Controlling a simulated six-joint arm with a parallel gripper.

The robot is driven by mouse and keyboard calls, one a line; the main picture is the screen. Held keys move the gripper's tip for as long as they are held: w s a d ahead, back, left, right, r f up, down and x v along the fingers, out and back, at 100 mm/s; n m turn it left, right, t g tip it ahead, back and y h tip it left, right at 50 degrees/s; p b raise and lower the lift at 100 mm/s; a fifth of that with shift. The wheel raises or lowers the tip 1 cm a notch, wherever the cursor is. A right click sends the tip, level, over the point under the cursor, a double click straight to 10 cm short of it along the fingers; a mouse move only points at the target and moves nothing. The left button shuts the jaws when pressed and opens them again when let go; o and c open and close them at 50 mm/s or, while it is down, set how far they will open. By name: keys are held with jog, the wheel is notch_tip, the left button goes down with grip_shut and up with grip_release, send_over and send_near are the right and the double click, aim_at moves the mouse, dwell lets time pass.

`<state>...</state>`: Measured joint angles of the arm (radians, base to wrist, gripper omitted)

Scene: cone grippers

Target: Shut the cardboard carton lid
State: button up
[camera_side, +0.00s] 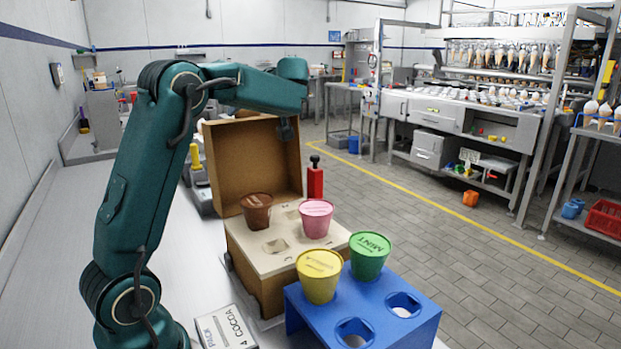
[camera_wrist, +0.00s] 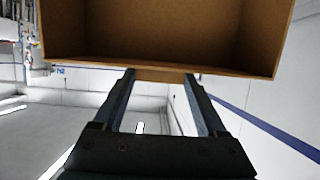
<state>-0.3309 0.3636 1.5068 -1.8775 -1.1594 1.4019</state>
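The brown cardboard carton (camera_side: 258,285) stands on the bench with its lid (camera_side: 255,160) upright at its back, hollow side facing the work. In the wrist view the lid (camera_wrist: 160,35) fills the top of the picture. My gripper (camera_side: 287,130) is at the lid's upper right edge in the side view. In the wrist view my gripper (camera_wrist: 160,75) has its fingers wide apart, with a strip of brown cardboard at the lid edge between the tips. I cannot tell whether they touch it. A brown tub (camera_side: 257,211) and a pink tub (camera_side: 316,219) sit in the carton's cream insert.
A blue stand (camera_side: 360,310) in front of the carton holds a yellow tub (camera_side: 320,275) and a green tub (camera_side: 369,256); its other two holes are empty. A red post with a black knob (camera_side: 315,180) stands right behind the carton. A white cocoa box (camera_side: 226,328) lies front left.

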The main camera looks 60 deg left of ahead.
grip_shut()
jog(key=d+f+y, duration=0.2)
jog(key=d+f, duration=0.1)
jog(key=d, duration=0.7)
jog(key=d+f+y, duration=0.2)
jog(key=d+f, duration=0.1)
jog(key=d, duration=0.8)
jog(key=shift+d+y, duration=0.2)
jog(key=shift+y, duration=0.1)
jog(key=o, duration=0.9)
grip_release()
jog(key=shift+d+r, duration=0.2)
jog(key=shift+d, duration=0.75)
jog(key=shift+d+r, duration=0.15)
jog(key=shift+d, duration=0.75)
jog(key=shift+d+r, duration=0.2)
jog(key=shift+d, duration=0.75)
